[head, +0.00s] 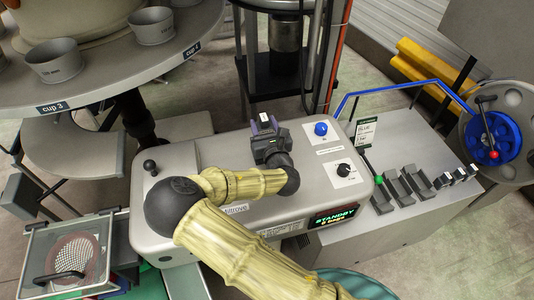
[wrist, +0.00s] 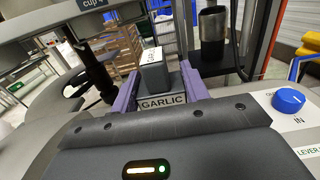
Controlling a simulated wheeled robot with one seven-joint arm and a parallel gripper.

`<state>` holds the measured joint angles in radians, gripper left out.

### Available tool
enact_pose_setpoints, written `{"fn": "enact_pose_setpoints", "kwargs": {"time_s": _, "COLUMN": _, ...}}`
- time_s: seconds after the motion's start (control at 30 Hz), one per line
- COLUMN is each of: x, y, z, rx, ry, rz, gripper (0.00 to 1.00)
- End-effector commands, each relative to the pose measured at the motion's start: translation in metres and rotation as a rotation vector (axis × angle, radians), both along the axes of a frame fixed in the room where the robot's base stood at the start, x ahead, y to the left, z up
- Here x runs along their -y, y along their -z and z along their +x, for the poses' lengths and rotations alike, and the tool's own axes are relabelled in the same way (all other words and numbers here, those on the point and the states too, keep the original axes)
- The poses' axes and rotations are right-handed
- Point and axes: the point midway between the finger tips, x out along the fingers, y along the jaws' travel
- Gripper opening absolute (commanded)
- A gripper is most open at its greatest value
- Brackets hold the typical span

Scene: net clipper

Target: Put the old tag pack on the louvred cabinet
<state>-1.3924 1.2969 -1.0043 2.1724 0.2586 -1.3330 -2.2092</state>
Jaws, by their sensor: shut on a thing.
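My gripper (head: 266,128) is over the rear part of the grey machine's top (head: 225,150) in the head view. In the wrist view its two purple fingers (wrist: 160,92) are shut on a dark grey block (wrist: 154,76) with a pale top. A label reading GARLIC (wrist: 163,103) shows between the fingers, below the block. The block looks like the tag pack, but I cannot confirm that it is the old one. Its underside is hidden, so I cannot tell whether it touches anything. I cannot make out with certainty which body is the louvred cabinet.
A blue knob (head: 320,129), a black knob (head: 344,170) and a black ball lever (head: 150,166) stand on the machine. A round table with cups (head: 152,26) is at upper left. Several dark blocks (head: 400,186) line the right bench. A post (head: 285,55) rises behind.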

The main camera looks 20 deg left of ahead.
Motion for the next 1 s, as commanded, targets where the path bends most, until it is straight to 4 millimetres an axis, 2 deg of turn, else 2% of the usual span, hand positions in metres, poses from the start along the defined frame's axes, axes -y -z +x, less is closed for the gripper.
{"fn": "enact_pose_setpoints", "kwargs": {"time_s": 0.33, "x": 0.0, "y": 0.002, "z": 0.0, "rx": 0.0, "ry": 0.0, "rz": -0.001, "gripper": 0.21}}
{"fn": "enact_pose_setpoints", "kwargs": {"time_s": 0.63, "x": 0.001, "y": 0.044, "z": 0.001, "rx": -0.001, "ry": 0.001, "rz": -0.002, "gripper": 0.21}}
{"fn": "enact_pose_setpoints", "kwargs": {"time_s": 1.0, "x": 0.0, "y": 0.051, "z": 0.0, "rx": 0.0, "ry": 0.0, "rz": 0.0, "gripper": 0.21}}
